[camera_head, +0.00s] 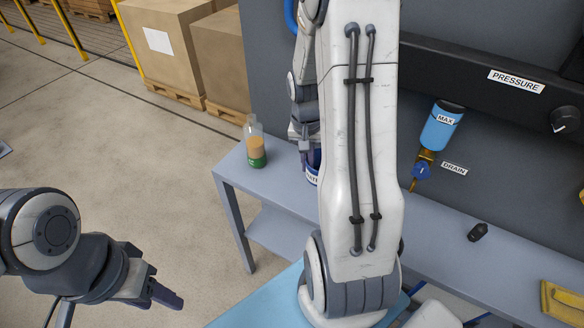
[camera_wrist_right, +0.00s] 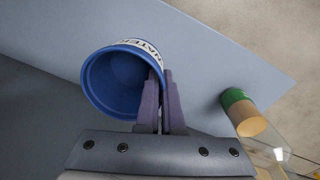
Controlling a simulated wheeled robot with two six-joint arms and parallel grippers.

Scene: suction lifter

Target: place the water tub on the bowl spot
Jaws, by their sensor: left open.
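The water tub (camera_wrist_right: 128,82) is a blue, open-topped round tub with a white "WATER" label, in the right wrist view. In the head view only a sliver of the tub (camera_head: 312,176) shows beside my right arm. My right gripper (camera_wrist_right: 162,85) is closed on the tub's rim, one finger inside and one outside. Whether the tub rests on the grey bench (camera_head: 290,190) or hangs just above it, I cannot tell. My left gripper (camera_head: 165,293) is open and empty, low at the left, away from the bench. I see no marked bowl spot; my right arm hides part of the bench.
A clear bottle with orange contents and green base (camera_head: 255,145) stands near the bench's left end. A blue "MAX" bowl (camera_head: 441,126) with a drain valve (camera_head: 422,170) hangs over the bench. A small black part (camera_head: 478,232) and yellow tray (camera_head: 563,301) lie right.

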